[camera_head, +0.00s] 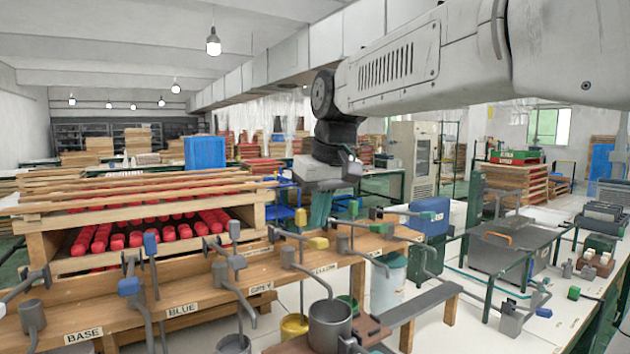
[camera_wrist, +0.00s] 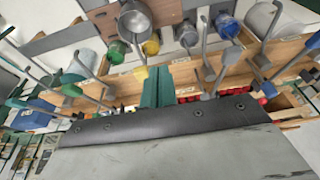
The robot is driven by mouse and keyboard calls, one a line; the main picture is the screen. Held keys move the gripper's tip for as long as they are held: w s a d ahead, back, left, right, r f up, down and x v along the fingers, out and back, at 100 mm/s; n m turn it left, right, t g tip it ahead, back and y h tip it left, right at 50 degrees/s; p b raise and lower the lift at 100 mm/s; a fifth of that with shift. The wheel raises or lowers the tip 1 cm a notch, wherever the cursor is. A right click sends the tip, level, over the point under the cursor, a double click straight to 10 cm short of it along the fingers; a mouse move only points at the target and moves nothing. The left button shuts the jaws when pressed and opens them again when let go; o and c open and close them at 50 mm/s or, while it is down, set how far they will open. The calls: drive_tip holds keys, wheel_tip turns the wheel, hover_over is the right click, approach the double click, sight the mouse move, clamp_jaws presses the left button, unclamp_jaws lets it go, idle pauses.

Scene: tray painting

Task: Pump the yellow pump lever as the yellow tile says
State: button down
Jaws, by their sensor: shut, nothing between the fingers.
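The yellow pump lever, a grey bent rod with a yellow knob (camera_head: 318,243), stands on the wooden pump bench. Its yellow knob (camera_wrist: 140,73) also shows in the wrist view, just left of the green fingertips. A YELLOW label (camera_head: 325,268) is on the bench's front edge; I cannot make out a separate yellow tile with a number. My gripper (camera_head: 320,212) has green fingers pointing down, shut and empty, over the bench and above the yellow knob in the picture. In the wrist view my gripper (camera_wrist: 157,88) appears close beside the knob; contact cannot be told.
A blue knob (camera_head: 129,287) and a grey knob (camera_head: 237,262) top neighbouring levers. A yellow bucket (camera_head: 294,327) and a grey pot (camera_head: 330,325) stand in front of the bench. A wooden rack (camera_head: 250,228) with red rollers stands behind. Several upright rods crowd the bench.

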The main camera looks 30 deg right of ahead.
wheel_tip(320, 180, up, 4)
hover_over(321, 249)
drive_tip(key=w, duration=0.2)
drive_tip(key=shift+t, duration=0.4)
drive_tip(key=shift+d+f, duration=0.2)
drive_tip(key=shift+f, duration=1.5)
drive_tip(key=shift+d+f, duration=0.15)
drive_tip(key=shift+f, duration=1.5)
drive_tip(key=shift+f, duration=5.25)
wheel_tip(321, 249, up, 11)
drive_tip(key=shift+f, duration=0.2)
